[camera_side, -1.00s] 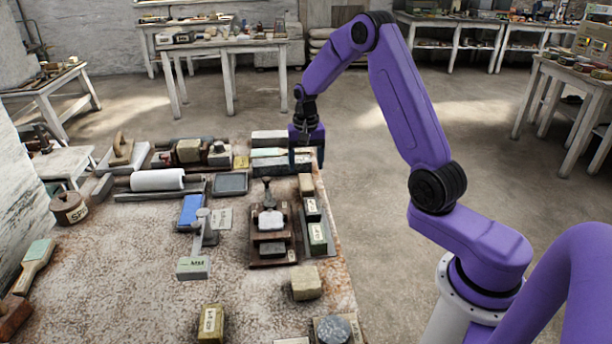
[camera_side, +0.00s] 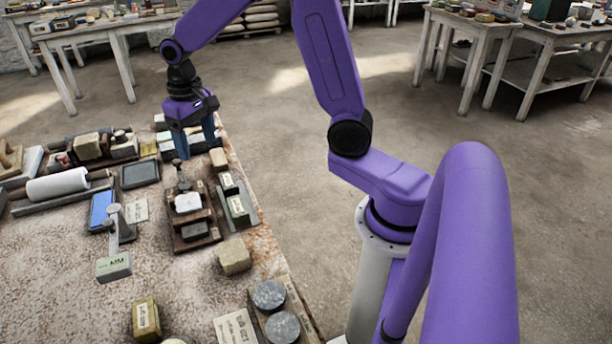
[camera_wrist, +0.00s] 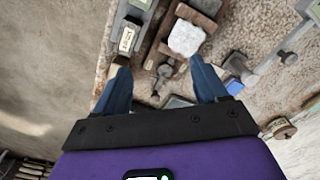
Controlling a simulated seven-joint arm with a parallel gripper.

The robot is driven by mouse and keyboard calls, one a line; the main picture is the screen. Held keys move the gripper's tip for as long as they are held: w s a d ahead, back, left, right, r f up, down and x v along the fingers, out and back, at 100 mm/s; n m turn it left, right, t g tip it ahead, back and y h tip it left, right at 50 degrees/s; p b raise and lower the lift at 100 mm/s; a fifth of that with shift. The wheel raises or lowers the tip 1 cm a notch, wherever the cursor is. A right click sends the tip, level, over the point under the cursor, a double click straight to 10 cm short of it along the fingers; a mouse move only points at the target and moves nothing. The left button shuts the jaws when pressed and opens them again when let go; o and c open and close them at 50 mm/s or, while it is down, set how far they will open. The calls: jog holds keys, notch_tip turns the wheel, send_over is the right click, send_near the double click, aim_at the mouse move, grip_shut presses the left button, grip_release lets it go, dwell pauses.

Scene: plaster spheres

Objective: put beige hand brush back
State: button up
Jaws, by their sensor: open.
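My gripper (camera_side: 196,147) is open and empty, pointing down above the far right part of the table. In the wrist view its two blue fingers (camera_wrist: 160,67) are spread, with nothing between them but the table objects below. I cannot make out a beige hand brush in either current view. A brush-like tool with a pale handle lay at the table's left in the earlier side frame, and that area is outside the side view now.
Below my gripper stand a wooden stand with a white block (camera_side: 188,203) and labelled boxes (camera_side: 238,208). A white roll (camera_side: 57,184), a blue block (camera_side: 102,210) and a metal-armed MM block (camera_side: 115,266) lie left. Round grey discs (camera_side: 269,295) are near. The table's near-left middle is open.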

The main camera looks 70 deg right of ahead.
jog(key=s+a+r+n, duration=0.2)
jog(key=s+a+n, duration=0.4)
jog(key=s, duration=0.6)
jog(key=s+n, duration=0.8)
jog(key=s, duration=0.8)
jog(key=shift+d+f, duration=0.3)
jog(key=shift+d, duration=0.1)
